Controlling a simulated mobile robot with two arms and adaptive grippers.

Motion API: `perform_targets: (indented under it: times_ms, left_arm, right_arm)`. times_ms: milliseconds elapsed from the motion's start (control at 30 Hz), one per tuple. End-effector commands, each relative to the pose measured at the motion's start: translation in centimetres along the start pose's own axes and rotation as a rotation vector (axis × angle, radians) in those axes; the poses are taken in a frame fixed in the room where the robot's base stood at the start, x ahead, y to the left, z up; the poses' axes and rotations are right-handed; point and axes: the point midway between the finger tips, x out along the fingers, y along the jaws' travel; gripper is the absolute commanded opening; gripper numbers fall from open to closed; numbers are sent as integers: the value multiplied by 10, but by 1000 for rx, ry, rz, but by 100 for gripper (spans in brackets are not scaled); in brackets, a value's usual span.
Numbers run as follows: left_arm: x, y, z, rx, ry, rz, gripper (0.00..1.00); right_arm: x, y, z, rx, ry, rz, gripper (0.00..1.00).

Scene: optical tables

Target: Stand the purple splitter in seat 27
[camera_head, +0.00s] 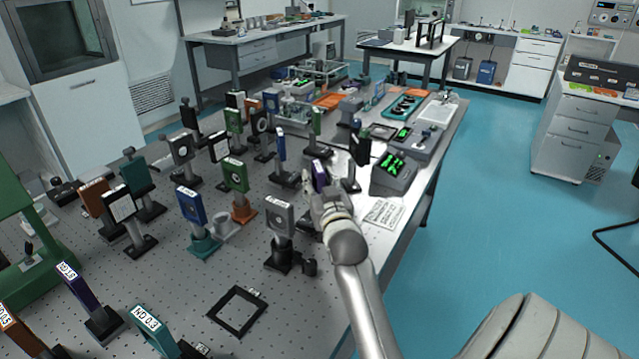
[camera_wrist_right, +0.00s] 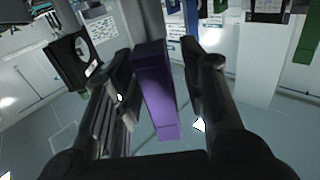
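The purple splitter (camera_head: 319,175) is an upright plate on a grey post, at the middle of the optical table. My right gripper (camera_head: 314,186) is at the splitter, its arm coming in from the lower right. In the right wrist view the splitter (camera_wrist_right: 157,95) lies between the two fingers of my right gripper (camera_wrist_right: 158,75), slightly tilted against them. A gap shows on its right side; the left finger is very close to it. A flat black square frame (camera_head: 237,310) lies at the front of the table with a small unreadable label. I cannot make out a 27. My left gripper is not in view.
Mounted plates on posts crowd around: a grey mount (camera_head: 280,222) in front, green (camera_head: 235,176) and blue (camera_head: 190,207) ones to the left. A grey box with a green display (camera_head: 393,173) and a paper sheet (camera_head: 384,213) lie at right. Bare table surrounds the black frame.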

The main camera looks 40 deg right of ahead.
Motion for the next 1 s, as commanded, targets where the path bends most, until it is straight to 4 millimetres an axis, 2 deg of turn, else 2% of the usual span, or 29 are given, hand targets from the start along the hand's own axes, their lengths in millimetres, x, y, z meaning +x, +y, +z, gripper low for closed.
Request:
perform_targets:
  times_ms: [167, 267, 500, 700, 833, 1000]
  left_arm:
    - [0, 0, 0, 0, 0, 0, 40]
    - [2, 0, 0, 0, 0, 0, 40]
    - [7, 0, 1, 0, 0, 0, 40]
    - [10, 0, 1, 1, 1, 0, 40]
    - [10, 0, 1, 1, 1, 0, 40]
    - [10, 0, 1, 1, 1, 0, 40]
  right_arm:
    - [-9, 0, -1, 0, -1, -1, 39]
    - [-25, 0, 0, 0, -1, -1, 39]
    - [-75, 0, 1, 0, -3, 0, 39]
    - [-107, 0, 0, 0, -2, -1, 39]
    - [-117, 0, -2, -1, 0, -1, 39]
    - [-120, 0, -2, 0, 0, -1, 39]
